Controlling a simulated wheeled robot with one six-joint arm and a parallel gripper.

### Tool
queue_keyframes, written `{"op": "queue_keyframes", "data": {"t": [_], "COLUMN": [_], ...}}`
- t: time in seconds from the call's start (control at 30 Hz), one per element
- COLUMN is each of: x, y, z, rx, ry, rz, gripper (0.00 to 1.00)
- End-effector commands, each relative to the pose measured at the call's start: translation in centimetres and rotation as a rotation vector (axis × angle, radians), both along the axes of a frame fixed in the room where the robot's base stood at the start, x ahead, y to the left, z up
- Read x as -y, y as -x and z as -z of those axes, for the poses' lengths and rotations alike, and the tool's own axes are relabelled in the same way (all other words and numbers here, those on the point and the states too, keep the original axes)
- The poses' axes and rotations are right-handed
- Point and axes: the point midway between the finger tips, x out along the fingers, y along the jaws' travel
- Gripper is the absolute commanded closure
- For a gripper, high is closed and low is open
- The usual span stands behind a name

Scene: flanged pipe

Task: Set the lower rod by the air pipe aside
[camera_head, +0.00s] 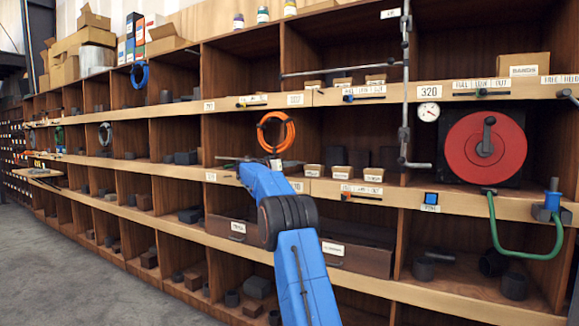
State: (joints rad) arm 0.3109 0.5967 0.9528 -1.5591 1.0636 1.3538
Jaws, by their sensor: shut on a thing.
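The air pipe (406,90) runs upright down the front of the shelving at right of centre, with a short bend at its foot. An upper grey rod (340,70) lies level across the bay to the left of the pipe. A thin grey rod (228,158), which I take for the lower rod, sticks out to the left of my gripper (246,163), near the middle shelf edge and well left of the pipe. My gripper is shut on this rod. My own arm hides the fingers and the rod's other end.
An orange coil (276,133) hangs just above my gripper. Small labelled boxes (342,172) stand on the middle shelf. A red reel (485,148), a gauge (428,112) and a green hose (525,255) are at right. Grey floor (70,270) is clear at lower left.

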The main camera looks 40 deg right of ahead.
Motion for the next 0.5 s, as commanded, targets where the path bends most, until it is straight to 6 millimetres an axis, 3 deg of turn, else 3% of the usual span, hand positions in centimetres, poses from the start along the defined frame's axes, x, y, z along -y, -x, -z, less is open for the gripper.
{"op": "queue_keyframes", "data": {"t": [0.03, 0.1, 0.5], "x": [-0.09, -0.09, -0.58], "y": [-0.03, -0.03, 0.07], "z": [0.05, 0.05, 0.00], "rx": [0.000, 0.000, -0.001], "ry": [-0.001, -0.001, 0.000], "rz": [-0.001, -0.001, -0.001], "gripper": [0.75, 0.59, 0.59]}}
